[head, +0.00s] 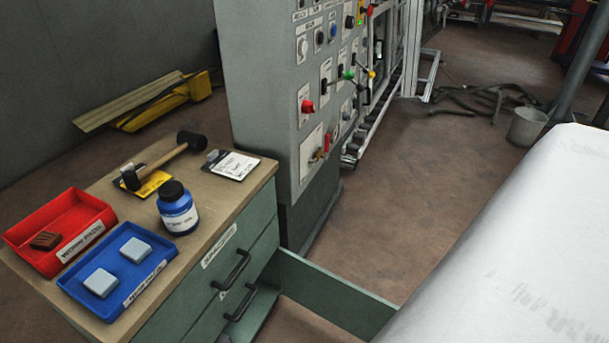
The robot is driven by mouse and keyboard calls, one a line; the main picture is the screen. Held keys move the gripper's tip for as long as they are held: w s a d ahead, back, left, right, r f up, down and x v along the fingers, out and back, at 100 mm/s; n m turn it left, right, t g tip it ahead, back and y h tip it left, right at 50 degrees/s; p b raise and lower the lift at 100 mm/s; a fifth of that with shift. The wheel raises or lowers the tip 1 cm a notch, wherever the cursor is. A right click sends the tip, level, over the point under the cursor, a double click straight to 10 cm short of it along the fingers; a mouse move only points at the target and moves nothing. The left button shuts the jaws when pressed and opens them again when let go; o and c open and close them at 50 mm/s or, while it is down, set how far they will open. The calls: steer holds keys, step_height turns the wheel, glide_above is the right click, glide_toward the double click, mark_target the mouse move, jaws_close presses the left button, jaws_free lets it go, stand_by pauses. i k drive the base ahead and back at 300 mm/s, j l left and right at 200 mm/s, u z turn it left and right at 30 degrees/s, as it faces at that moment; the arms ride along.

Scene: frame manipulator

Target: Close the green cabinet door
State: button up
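The green cabinet stands at the lower left in the head view, with a tan wooden top and green front. Its green door (335,292) is open and swung out from the cabinet's right side, reaching right and toward the bottom of the view. The lower part of the door is cut off by the frame edge and the white surface. Two green drawer fronts (215,281) with black handles (231,270) show on the cabinet. Part of the open lower compartment (256,314) shows below them. My gripper is not in view.
On the top are a red tray (22,228), blue tray (75,294), blue bottle (177,209), mallet (166,160) and card (231,165). A grey control panel (270,100) stands behind. A large white surface (530,250) fills the lower right. Brown floor (400,215) is clear between.

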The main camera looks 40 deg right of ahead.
mark_target(345, 300)
steer(key=k+l+u, duration=0.1)
steer(key=l+u, duration=0.25)
steer(key=k+l+u, duration=0.1)
steer(key=l+u, duration=0.25)
steer(key=l, duration=0.15)
steer(key=k+l+u, duration=0.15)
steer(key=l, duration=0.3)
steer(key=k+l+u, duration=0.15)
steer(key=k+l, duration=0.3)
steer(key=l, duration=0.15)
steer(key=k+l+u, duration=0.1)
steer(key=l, duration=0.25)
steer(key=k+l+u, duration=0.1)
steer(key=k+l, duration=0.5)
steer(key=l, duration=0.15)
steer(key=k+l, duration=0.35)
steer(key=l, duration=0.2)
steer(key=k+l, duration=0.3)
steer(key=l, duration=0.2)
steer(key=k+l, duration=0.35)
steer(key=l, duration=0.15)
